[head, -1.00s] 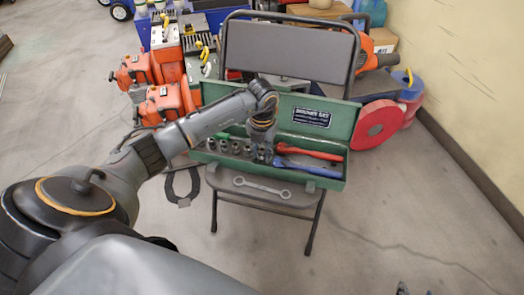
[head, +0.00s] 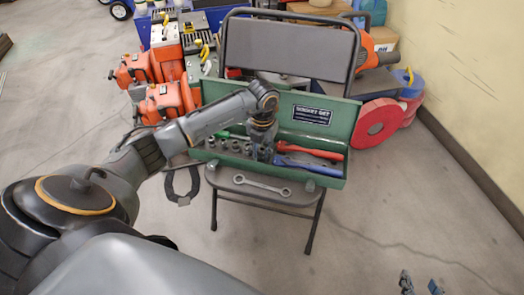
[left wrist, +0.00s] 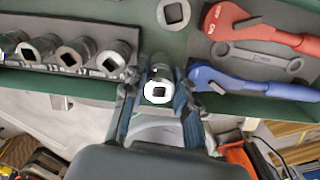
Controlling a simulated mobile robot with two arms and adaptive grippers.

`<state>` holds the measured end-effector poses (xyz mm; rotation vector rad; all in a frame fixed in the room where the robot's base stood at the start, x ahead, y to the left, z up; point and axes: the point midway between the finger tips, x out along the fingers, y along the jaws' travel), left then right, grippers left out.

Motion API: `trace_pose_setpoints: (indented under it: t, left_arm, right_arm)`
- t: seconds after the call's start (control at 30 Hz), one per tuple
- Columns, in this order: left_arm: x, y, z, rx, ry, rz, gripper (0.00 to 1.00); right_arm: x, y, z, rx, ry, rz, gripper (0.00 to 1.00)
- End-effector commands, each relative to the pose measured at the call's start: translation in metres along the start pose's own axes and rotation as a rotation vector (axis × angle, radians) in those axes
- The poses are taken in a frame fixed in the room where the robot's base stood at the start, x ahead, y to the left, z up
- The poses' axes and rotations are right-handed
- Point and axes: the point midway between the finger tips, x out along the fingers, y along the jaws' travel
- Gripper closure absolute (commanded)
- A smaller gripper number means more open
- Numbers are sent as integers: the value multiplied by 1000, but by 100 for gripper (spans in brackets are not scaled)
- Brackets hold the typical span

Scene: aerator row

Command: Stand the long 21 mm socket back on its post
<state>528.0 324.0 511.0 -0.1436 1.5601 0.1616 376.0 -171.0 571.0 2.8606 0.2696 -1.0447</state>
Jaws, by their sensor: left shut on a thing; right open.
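My left gripper (head: 262,158) is over the green case, at the right end of the socket row. In the left wrist view its fingers (left wrist: 158,108) are shut on a grey metal socket (left wrist: 158,91), whose square-holed end faces the camera. The row of several shorter sockets (left wrist: 80,52) stands on a dark rail to the left of the held socket; it also shows in the head view (head: 229,146). The post under the held socket is hidden, and I cannot tell whether the socket touches it. My right gripper (head: 421,284) is open and empty at the bottom edge.
The green case (head: 335,183) sits open on a folding chair, its lid (head: 345,115) raised behind. A red wrench (head: 318,153) and blue wrench (head: 312,168) lie in it to the right. A loose spanner (head: 262,186) lies in front. Another square-holed piece (left wrist: 173,13) is farther back.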

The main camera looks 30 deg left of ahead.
Motion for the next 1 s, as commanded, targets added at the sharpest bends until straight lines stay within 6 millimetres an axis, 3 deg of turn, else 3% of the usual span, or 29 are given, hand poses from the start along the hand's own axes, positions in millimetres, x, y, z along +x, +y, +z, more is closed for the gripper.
trace_pose_setpoints:
  t: [0.17,0.2,0.33,0.73,1.0]
  left_arm:
    - [3,0,0,-1,-1,0,100]
    - [3,0,0,0,-1,0,70]
    - [3,0,0,0,-1,0,46]
    - [2,0,0,0,0,-1,46]
    - [-7,0,0,0,0,-1,46]
  right_arm:
    - [1,0,-2,0,13,0,54]
    - [1,0,-3,0,16,0,54]
    - [1,0,-4,0,16,0,54]
    - [0,0,-3,0,11,0,54]
    - [-11,4,33,3,-167,8,54]
